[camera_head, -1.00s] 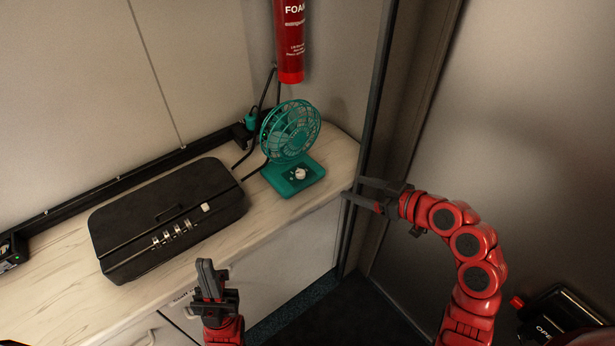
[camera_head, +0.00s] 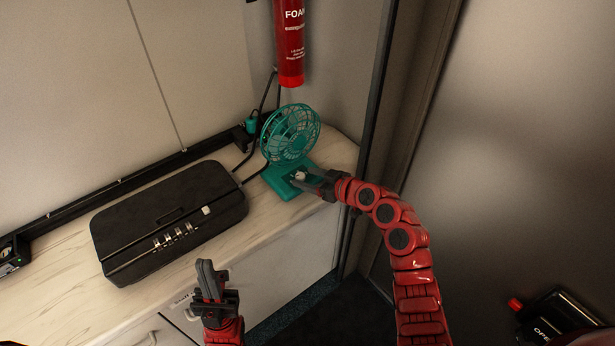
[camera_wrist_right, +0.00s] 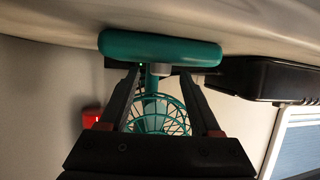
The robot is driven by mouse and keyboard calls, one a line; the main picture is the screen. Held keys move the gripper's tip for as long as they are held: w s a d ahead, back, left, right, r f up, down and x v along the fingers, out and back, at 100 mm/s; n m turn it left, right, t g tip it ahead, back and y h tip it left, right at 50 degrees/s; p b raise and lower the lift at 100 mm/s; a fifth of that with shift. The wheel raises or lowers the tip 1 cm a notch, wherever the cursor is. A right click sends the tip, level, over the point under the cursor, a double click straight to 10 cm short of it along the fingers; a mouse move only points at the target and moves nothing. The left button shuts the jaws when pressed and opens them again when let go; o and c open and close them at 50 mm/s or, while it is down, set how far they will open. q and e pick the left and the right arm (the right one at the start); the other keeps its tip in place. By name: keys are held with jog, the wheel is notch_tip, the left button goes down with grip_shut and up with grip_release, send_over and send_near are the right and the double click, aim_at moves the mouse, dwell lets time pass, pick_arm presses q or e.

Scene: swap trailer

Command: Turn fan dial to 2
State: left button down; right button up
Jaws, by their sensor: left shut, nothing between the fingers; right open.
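The small teal fan (camera_head: 290,133) stands on the counter against the wall. The pale dial (camera_head: 299,175) is on its teal base (camera_head: 281,187). My right gripper (camera_head: 303,180) is open at the front of the base, with its fingers by the dial. In the right wrist view the picture is upside down: the dial (camera_wrist_right: 161,69) sits between the open fingertips (camera_wrist_right: 160,76), apart from both, under the fan base (camera_wrist_right: 160,48). The dial's markings cannot be read. My left gripper (camera_head: 206,270) is shut and empty, in front of the counter's edge.
A black case (camera_head: 170,222) with number wheels lies on the counter (camera_head: 52,270) left of the fan. A red extinguisher (camera_head: 291,45) hangs on the wall above the fan. A dark cable runs behind the fan. A dark frame post (camera_head: 372,110) stands to its right.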

jog(key=shift+w+a+f, duration=0.15)
